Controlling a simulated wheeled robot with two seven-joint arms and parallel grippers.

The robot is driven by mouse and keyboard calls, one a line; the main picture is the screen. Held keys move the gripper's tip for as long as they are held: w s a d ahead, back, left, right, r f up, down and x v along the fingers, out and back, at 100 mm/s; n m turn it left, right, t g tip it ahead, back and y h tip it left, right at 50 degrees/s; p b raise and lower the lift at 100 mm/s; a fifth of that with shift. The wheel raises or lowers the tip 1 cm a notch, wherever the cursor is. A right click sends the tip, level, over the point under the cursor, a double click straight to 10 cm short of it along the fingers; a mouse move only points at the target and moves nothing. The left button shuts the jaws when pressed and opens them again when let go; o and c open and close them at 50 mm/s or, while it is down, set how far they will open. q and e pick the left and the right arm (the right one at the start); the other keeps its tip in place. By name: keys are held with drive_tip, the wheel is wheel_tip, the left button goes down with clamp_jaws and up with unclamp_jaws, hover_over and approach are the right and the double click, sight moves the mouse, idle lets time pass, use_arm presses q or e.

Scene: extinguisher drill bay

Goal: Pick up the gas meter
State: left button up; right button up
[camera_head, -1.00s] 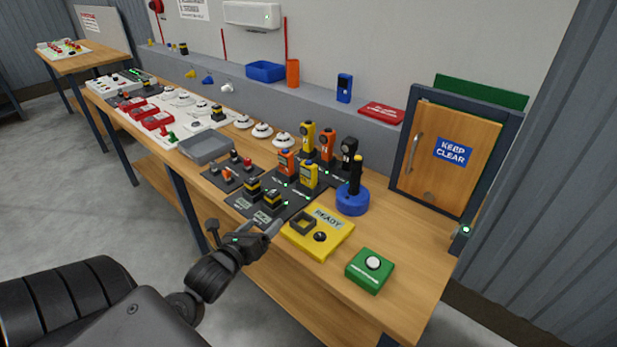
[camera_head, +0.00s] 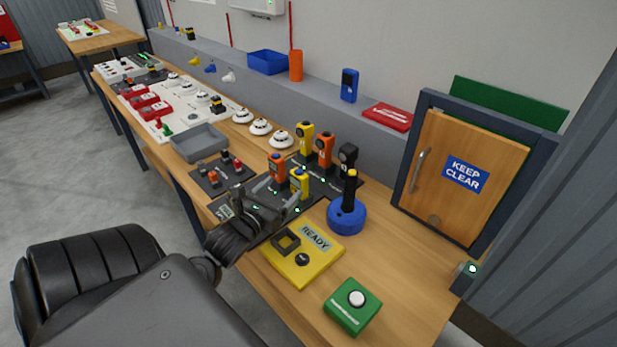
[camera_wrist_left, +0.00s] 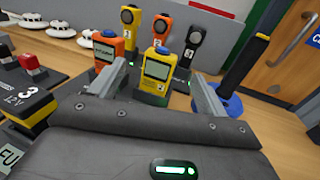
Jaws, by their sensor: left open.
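Two handheld meters with small screens stand upright on a dark charging mat. The yellow meter (camera_head: 299,183) shows in the left wrist view (camera_wrist_left: 156,72), framed between the fingers. The orange meter (camera_head: 277,169) stands just left of it, and it shows beside the left finger in the wrist view (camera_wrist_left: 108,50). I cannot tell from a label which one is the gas meter. My left gripper (camera_head: 279,194) is open and empty, its fingers pointing at the yellow meter from the near side; contact is not visible. My right gripper is not in view.
Yellow and orange torches (camera_head: 325,150) and a black one stand behind the meters. A blue base with a black upright handle (camera_head: 347,214) is close on the right. A yellow READY box (camera_head: 302,257) and green button box (camera_head: 352,306) lie nearer. Black-and-yellow batteries (camera_wrist_left: 30,105) are at left.

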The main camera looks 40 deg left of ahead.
sight(297, 174)
use_arm(q)
drive_tip(key=w, duration=0.2)
drive_tip(key=w+a+p, duration=0.1)
drive_tip(key=w, duration=0.2)
drive_tip(key=shift+w+a+r, duration=0.1)
drive_tip(key=shift+w, duration=0.05)
drive_tip(key=shift+w+r+p, duration=0.25)
drive_tip(key=shift+w+p, duration=0.1)
drive_tip(key=shift+p, duration=0.05)
drive_tip(key=w+p, duration=0.1)
drive_tip(key=w, duration=0.2)
drive_tip(key=shift+w+a, duration=0.1)
drive_tip(key=shift+w, duration=0.3)
drive_tip(key=shift+w+f, duration=0.1)
drive_tip(key=shift+w, duration=0.25)
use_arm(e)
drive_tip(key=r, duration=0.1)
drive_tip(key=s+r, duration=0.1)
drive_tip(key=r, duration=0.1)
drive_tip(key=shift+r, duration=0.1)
use_arm(q)
drive_tip(key=shift+s, duration=0.1)
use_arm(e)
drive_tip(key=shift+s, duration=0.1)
use_arm(q)
drive_tip(key=c, duration=1.4)
